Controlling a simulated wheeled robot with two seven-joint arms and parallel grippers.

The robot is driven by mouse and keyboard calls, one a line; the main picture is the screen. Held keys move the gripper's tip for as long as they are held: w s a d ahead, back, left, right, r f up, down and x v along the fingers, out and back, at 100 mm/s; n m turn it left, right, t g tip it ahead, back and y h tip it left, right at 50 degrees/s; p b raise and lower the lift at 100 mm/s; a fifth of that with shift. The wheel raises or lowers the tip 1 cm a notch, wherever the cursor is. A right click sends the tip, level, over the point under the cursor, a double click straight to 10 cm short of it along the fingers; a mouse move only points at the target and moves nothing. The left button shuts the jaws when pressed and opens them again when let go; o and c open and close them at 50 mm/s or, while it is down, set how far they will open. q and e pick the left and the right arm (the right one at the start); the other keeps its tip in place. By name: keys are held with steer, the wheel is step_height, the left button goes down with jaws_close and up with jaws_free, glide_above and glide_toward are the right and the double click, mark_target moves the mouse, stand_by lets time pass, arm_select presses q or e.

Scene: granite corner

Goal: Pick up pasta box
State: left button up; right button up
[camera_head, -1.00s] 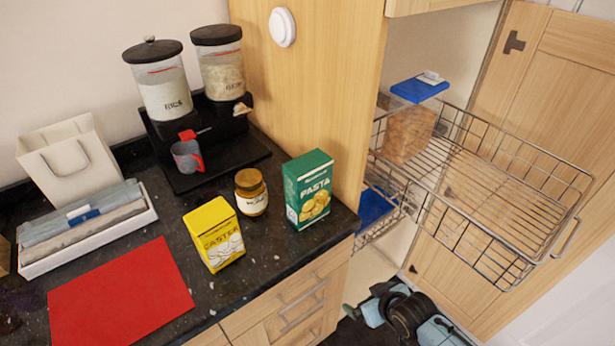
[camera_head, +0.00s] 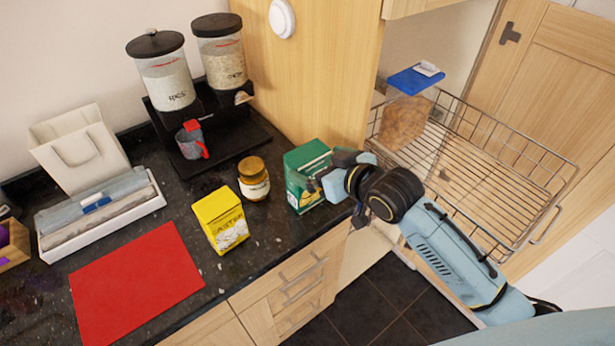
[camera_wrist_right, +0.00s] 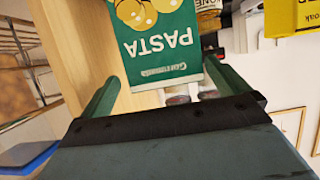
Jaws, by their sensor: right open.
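The green pasta box (camera_head: 303,186) stands upright on the dark granite counter near its right corner. My right gripper (camera_head: 335,175) is at the box's right side and hides part of its front. In the right wrist view the pasta box (camera_wrist_right: 160,52) appears upside down, ahead of and between the two green fingers of my right gripper (camera_wrist_right: 158,88). The fingers are apart, and I cannot tell whether they touch the box. My left gripper is not in view.
A honey jar (camera_head: 253,180) and a yellow box (camera_head: 221,219) stand left of the pasta box. A red mat (camera_head: 137,285) lies at the front left. A wire basket (camera_head: 470,180) extends at the right, holding a blue-lidded container (camera_head: 405,120). Two dispensers (camera_head: 166,82) stand behind.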

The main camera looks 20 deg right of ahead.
mark_target(303, 156)
steer(key=shift+a+r+x, duration=0.1)
steer(key=shift+a+x, duration=0.05)
steer(key=shift+x, duration=1.35)
steer(key=shift+a+r+x, duration=0.1)
steer(key=shift+a+x, duration=0.05)
steer(key=shift+x, duration=1.4)
steer(key=shift+s, duration=0.1)
steer(key=c, duration=1.6)
steer(key=shift+r, duration=0.15)
steer(key=shift+c, duration=0.5)
